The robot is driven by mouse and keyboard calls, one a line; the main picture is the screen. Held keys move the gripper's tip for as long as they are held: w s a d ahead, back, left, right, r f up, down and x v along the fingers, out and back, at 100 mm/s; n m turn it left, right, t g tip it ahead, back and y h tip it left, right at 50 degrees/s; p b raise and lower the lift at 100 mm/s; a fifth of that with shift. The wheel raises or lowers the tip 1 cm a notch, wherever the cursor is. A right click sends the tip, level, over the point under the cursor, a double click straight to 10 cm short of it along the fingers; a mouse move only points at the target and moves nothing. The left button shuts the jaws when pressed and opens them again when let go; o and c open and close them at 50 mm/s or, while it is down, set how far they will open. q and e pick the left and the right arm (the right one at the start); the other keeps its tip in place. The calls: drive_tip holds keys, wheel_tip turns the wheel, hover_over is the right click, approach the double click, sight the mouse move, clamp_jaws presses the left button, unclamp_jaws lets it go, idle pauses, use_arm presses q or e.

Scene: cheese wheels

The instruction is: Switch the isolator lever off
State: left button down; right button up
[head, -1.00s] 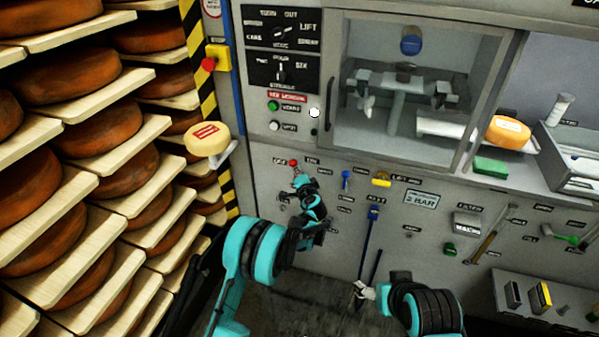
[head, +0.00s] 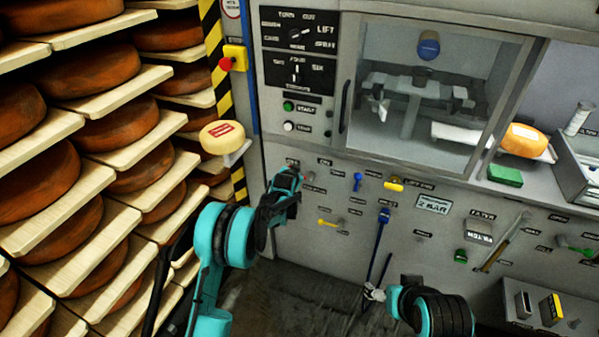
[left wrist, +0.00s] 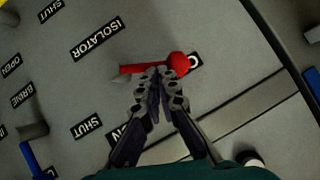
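The isolator lever (left wrist: 137,69) is a red bar with a round red knob at its right end, on the grey panel in the left wrist view. It lies nearly level below the ISOLATOR label (left wrist: 96,39), and its knob partly covers another label. My left gripper (left wrist: 159,74) has its fingers together at the lever, just left of the knob. I cannot tell whether the fingertips touch it. In the head view my left gripper (head: 286,178) is at the panel's upper left and largely hides the lever.
A cheese wheel on a small shelf (head: 222,137) stands left of the gripper, beside cheese racks. A yellow lever (head: 327,223), a blue lever (head: 357,182) and a blue-handled tool (head: 383,215) are on the panel to the right. SHUT labels sit near the lever.

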use_arm(q)
drive_tip(key=shift+w+a+f+n+g+h+b, duration=0.2)
drive_tip(key=shift+a+f+n+g+h+b, duration=0.3)
drive_tip(key=shift+a+f+n+h, duration=0.45)
drive_tip(key=shift+f, duration=0.2)
drive_tip(key=w+r+p+v, duration=0.1)
drive_tip(key=p+v, duration=0.4)
drive_tip(key=v, duration=0.7)
drive_tip(key=shift+d+r, duration=0.3)
drive_tip(key=shift+r, duration=0.55)
drive_tip(key=shift+s, duration=0.1)
